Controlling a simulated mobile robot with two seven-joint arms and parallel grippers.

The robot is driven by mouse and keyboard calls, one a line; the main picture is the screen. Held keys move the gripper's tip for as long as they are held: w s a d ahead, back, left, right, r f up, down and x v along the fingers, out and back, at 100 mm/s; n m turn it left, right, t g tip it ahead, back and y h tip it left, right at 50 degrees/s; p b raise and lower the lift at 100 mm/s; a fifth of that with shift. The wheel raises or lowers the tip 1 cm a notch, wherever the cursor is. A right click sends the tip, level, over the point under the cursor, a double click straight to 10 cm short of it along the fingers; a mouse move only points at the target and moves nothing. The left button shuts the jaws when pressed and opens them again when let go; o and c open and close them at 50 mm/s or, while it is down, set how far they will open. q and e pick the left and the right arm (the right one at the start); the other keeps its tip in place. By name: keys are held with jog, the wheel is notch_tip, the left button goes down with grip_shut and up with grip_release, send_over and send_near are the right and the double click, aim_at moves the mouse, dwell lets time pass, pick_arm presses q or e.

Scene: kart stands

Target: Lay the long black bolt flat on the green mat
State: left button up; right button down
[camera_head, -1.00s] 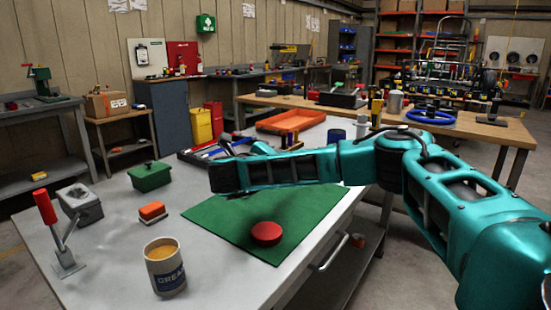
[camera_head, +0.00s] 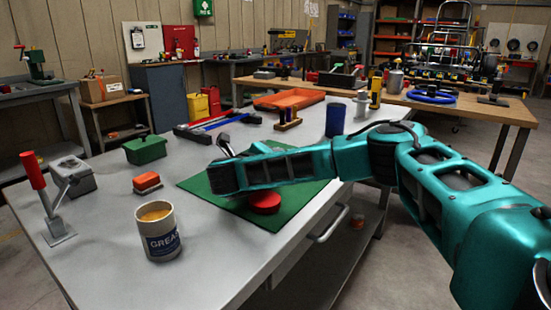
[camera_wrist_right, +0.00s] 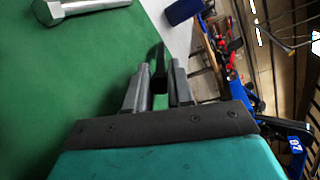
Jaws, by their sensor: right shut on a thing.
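The green mat (camera_head: 292,211) lies on the grey metal table and fills the left of the right wrist view (camera_wrist_right: 70,85). In that view my right gripper (camera_wrist_right: 160,88) is shut on the long black bolt (camera_wrist_right: 159,58), of which only a short dark part shows between and beyond the fingers. The bolt appears over the mat near its edge; whether it touches the mat cannot be told. In the head view my right arm covers much of the mat, and the bolt cannot be made out there. My left gripper is in neither view.
A silver bolt (camera_wrist_right: 85,7) lies on the mat. A red round piece (camera_head: 264,203) is on the mat, partly behind my arm. A grease tin (camera_head: 158,232), red block (camera_head: 147,182), green box (camera_head: 146,150) and blue cylinder (camera_head: 335,121) stand around the mat.

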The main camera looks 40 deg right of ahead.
jog(key=c, duration=0.9)
grip_release()
jog(key=shift+a, duration=0.1)
jog(key=p+v, duration=0.1)
jog(key=v, duration=0.4)
jog(key=shift+s+a+r, duration=0.15)
jog(key=shift+a+r, duration=0.1)
jog(key=shift+a, duration=0.1)
jog(key=p+v, duration=0.3)
jog(key=shift+a+r+p, duration=0.15)
jog(key=shift+a+p, duration=0.15)
jog(key=shift+s+a+r+p, duration=0.15)
jog(key=shift+s+a+p, duration=0.2)
jog(key=shift+p, duration=0.3)
jog(key=shift+f+p+v, duration=0.25)
jog(key=shift+p+v, duration=0.05)
jog(key=shift+v, duration=0.9)
jog(key=shift+f, duration=0.1)
